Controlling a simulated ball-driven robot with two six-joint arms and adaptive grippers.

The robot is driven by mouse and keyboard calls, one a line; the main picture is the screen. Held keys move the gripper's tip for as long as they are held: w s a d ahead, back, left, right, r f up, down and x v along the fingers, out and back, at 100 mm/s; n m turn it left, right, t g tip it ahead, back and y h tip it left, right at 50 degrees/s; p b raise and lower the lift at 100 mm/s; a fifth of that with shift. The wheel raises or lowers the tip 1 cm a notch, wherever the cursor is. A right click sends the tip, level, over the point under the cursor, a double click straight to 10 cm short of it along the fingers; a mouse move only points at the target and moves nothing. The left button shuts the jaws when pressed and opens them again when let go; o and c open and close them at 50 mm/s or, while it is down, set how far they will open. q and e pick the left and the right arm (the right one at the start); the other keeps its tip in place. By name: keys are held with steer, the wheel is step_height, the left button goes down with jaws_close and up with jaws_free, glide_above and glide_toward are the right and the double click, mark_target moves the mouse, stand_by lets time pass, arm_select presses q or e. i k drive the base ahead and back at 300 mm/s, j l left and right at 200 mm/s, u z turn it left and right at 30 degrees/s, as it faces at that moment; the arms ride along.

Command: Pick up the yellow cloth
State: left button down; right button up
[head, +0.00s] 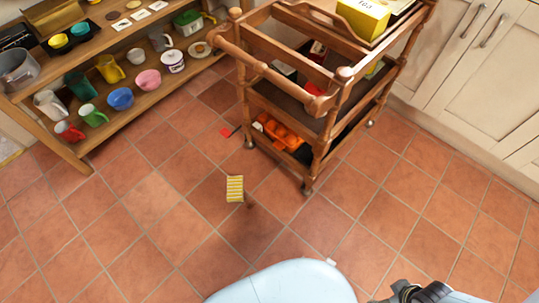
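A small yellow-and-white striped piece (235,189), which looks like the yellow cloth, lies on the tiled floor near the middle of the head view. A dark patch touches its lower right side; I cannot tell if that is a shadow or another part. Part of my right arm, with what may be its gripper (423,292), shows dark at the bottom edge, right of centre. It is well apart from the striped piece, and its fingers are not clear. My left gripper is not in view.
A wooden cart (343,110) on wheels stands behind and right of the striped piece, with a yellow box (364,17) on top. A wooden shelf (75,158) with several cups is at the upper left. Cream cabinets (490,70) line the right. The front floor is clear.

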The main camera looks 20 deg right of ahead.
mark_target(235, 192)
steer(key=k+z, duration=0.2)
steer(key=i+j, duration=0.65)
steer(key=j, duration=0.15)
steer(key=i+j+z, duration=0.1)
steer(key=z, duration=0.3)
steer(key=j+z, duration=0.35)
steer(key=i+j+z, duration=0.15)
steer(key=z, duration=0.25)
steer(key=j+z, duration=0.2)
steer(key=z, duration=0.6)
